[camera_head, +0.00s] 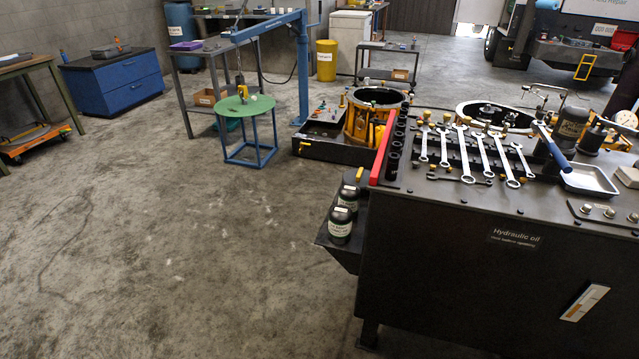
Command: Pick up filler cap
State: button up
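I cannot single out the filler cap with certainty. Small brass-coloured pieces sit on the dark bench (450,285) labelled "Hydraulic oil", among the wrenches and fittings, and are too small to identify. A green round-topped stand (236,106) in the middle distance carries a dark upright item with a yellow part (241,90) and a small pale piece (254,97); I cannot tell what they are. My gripper is not in view.
Several wrenches (481,156), a grey tray (589,180) and a dark can (569,130) lie on the bench. Two dark bottles (340,224) stand on its left side shelf. A blue hoist (303,70) rises behind the stand.

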aim_at(359, 177)
jog(key=z, duration=0.4)
jog(key=l+z, duration=0.15)
jog(key=z, duration=0.25)
jog(key=l+z, duration=0.1)
jog(key=z, duration=0.35)
jog(key=u, duration=1.3)
jog(key=i+j+z, duration=0.1)
jog(key=i+j, duration=0.3)
jog(key=j, duration=0.25)
jog(key=i+j+z, duration=0.15)
jog(key=j, duration=0.2)
jog(key=i+j+z, duration=0.1)
jog(key=i+j, duration=0.3)
jog(key=j, duration=0.35)
jog(key=i+j+z, duration=0.15)
jog(key=j, duration=0.2)
jog(key=i+j+z, duration=0.1)
jog(key=j, duration=0.3)
jog(key=i+j+z, duration=0.1)
jog(key=i+j, duration=0.15)
jog(key=j, duration=0.15)
jog(key=i+j+z, duration=0.1)
jog(key=i+j, duration=0.15)
jog(key=i, duration=0.05)
